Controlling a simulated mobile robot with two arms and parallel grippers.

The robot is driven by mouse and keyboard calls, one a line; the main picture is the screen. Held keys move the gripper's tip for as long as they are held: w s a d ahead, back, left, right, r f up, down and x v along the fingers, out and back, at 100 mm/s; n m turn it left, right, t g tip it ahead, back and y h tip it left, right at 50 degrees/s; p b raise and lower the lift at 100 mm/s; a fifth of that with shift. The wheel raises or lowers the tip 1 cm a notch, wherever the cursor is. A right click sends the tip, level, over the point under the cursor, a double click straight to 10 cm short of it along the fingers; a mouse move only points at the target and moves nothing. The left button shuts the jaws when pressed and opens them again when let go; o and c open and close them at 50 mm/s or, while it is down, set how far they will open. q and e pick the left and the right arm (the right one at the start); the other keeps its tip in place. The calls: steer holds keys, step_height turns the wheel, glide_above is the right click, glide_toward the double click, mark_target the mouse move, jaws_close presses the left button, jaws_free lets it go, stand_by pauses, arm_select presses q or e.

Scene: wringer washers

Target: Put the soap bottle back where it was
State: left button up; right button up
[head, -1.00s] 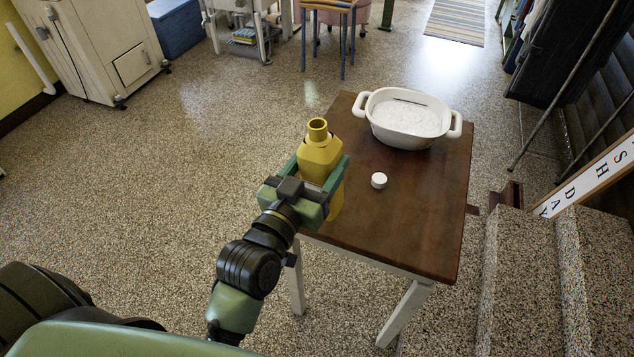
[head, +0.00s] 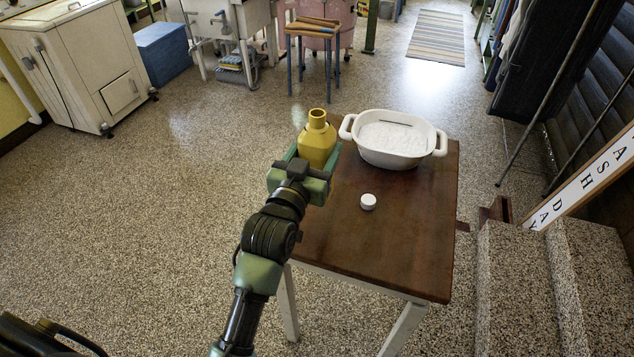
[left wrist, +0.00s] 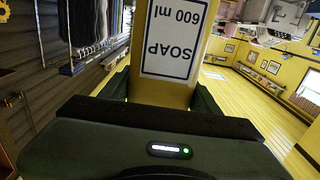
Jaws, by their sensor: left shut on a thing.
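The yellow soap bottle (head: 317,143) is held upright and uncapped in my left gripper (head: 306,168), at the left edge of the brown table (head: 400,255). In the left wrist view the bottle (left wrist: 210,60) fills the space between the fingers, its "SOAP 600 ml" label upside down. Whether its base touches the table is hidden behind the gripper. A small round white cap (head: 368,202) lies on the table, right of and nearer than the bottle. My right gripper is not in view.
A white two-handled tub (head: 395,160) of white powder stands on the table's far part. The table's near half is clear. Speckled steps (head: 515,285) and a lettered sign (head: 590,185) are to the right. Open floor lies left.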

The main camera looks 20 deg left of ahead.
arm_select(q)
step_height(320, 180, down, 9)
steer(key=shift+f, duration=0.25)
stand_by(0.3)
steer(key=o, duration=1.5)
steer(key=shift+r, duration=0.2)
steer(key=shift+s+a+b, duration=0.15)
steer(key=shift+s+b, duration=0.75)
steer(key=shift+s, duration=5.1)
steer(key=shift+f, duration=0.15)
